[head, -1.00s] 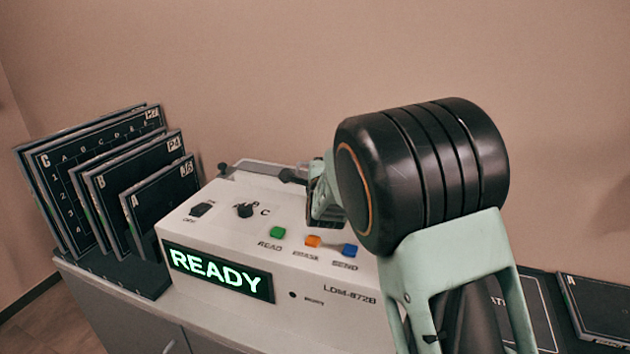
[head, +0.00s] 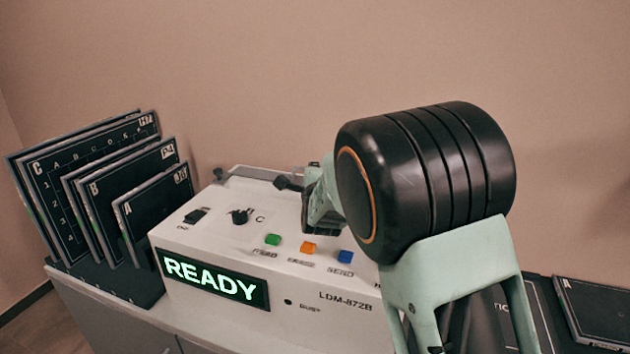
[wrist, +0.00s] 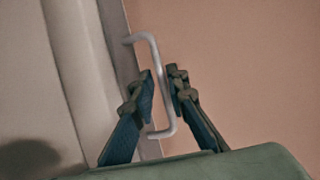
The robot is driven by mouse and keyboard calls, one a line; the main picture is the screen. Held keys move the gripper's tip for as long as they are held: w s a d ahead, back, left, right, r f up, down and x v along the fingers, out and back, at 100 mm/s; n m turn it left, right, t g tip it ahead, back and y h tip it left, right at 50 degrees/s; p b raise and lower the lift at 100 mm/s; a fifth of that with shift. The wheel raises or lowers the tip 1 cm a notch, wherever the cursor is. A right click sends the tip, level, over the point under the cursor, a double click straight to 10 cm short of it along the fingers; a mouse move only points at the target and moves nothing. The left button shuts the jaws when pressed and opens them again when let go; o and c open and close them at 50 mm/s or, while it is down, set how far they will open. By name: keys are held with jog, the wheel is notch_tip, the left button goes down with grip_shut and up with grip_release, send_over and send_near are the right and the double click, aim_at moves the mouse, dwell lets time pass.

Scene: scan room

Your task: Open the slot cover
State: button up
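The white machine (head: 300,285) stands on the bench with a lit READY display. A grey strip, apparently the slot cover (head: 250,178), lies along its back top edge, partly hidden by my arm. In the wrist view, a pale metal bar handle (wrist: 157,75) stands off a grey edge. My gripper (wrist: 161,76) has its two fingers apart, one on each side of the handle bar. A gap shows, mostly on the right finger's side; I cannot tell whether either finger touches the bar. In the head view my gripper (head: 290,184) is at the machine's back edge, largely hidden by my wrist.
Several dark panels (head: 150,215) stand in a rack left of the machine. Green (head: 273,240), orange (head: 308,248) and blue (head: 345,257) buttons, a knob (head: 240,216) and a switch (head: 195,215) sit on its top. Dark panels (head: 598,310) lie at right. A wall is close behind.

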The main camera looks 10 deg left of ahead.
jog(key=v, duration=1.1)
